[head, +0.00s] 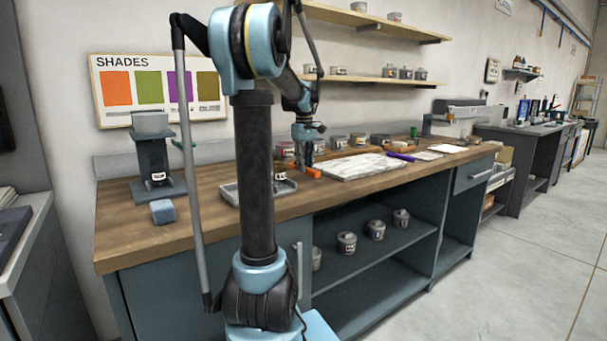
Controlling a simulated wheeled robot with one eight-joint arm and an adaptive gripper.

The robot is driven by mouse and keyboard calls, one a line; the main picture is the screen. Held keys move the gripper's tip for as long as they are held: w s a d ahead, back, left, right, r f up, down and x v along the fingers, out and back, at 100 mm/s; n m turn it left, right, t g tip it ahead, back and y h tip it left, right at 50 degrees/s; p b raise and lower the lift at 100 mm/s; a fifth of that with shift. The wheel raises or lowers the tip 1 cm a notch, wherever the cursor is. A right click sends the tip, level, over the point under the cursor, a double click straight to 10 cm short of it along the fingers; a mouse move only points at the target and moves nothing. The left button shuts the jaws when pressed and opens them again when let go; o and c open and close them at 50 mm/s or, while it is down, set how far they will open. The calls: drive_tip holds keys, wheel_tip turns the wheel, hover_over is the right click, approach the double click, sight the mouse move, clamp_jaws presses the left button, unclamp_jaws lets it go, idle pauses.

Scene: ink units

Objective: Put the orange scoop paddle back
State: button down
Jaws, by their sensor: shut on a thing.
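The orange scoop paddle (314,173) shows as a small orange piece at the left end of the pale slab, at the worktop. My gripper (304,165) points down over it and is shut on it. The fingers cover part of the paddle. I cannot tell whether the paddle touches the worktop or is held just above it.
A marbled slab (360,167) lies right of my gripper, with a purple tool (400,157) at its edge. A grey tray (229,195) is partly hidden behind my arm. Several tins stand behind. A blue block (163,212) and a dark stand (155,166) are left.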

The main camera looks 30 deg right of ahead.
drive_tip(key=shift+f, duration=1.5)
drive_tip(key=c, duration=1.4)
unclamp_jaws()
drive_tip(key=shift+c, duration=0.2)
wheel_tip(320, 180, up, 12)
drive_tip(key=shift+w, duration=0.2)
